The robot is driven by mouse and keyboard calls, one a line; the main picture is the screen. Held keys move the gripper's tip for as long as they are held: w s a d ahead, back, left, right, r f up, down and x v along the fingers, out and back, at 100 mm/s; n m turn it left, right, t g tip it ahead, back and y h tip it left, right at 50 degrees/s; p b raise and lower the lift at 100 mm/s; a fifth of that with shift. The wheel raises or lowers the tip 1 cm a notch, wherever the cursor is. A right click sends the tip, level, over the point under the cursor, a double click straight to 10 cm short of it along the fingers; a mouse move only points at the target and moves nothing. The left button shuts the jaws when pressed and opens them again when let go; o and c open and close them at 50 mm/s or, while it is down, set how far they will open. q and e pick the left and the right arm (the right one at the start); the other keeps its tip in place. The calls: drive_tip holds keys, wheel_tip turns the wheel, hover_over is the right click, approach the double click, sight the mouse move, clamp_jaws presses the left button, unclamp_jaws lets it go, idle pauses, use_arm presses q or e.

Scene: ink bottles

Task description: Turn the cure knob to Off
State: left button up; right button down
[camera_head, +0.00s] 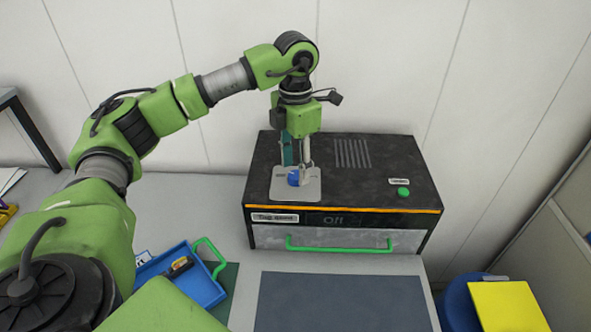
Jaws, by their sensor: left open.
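The cure knob (294,177) is blue and sits on a light grey plate (309,192) on top of a black box-shaped machine (377,155). My left gripper (298,166) points down at the knob from above, with its fingers open around or just beside it; contact cannot be told. The fingers hide part of the knob, so its pointer direction is unclear. The machine's front display (333,220) reads what looks like "Off", dimly. My right gripper is not in view.
The machine also has a green button (403,192) and a front drawer with a green handle (340,248). A blue tray (196,284) stands at front left, a dark mat (340,302) lies in front, and a yellow item (506,306) is at right. A wall stands behind.

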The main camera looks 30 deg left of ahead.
sight(295, 175)
use_arm(q)
wheel_tip(295, 175, up, 10)
idle(0.3)
idle(0.5)
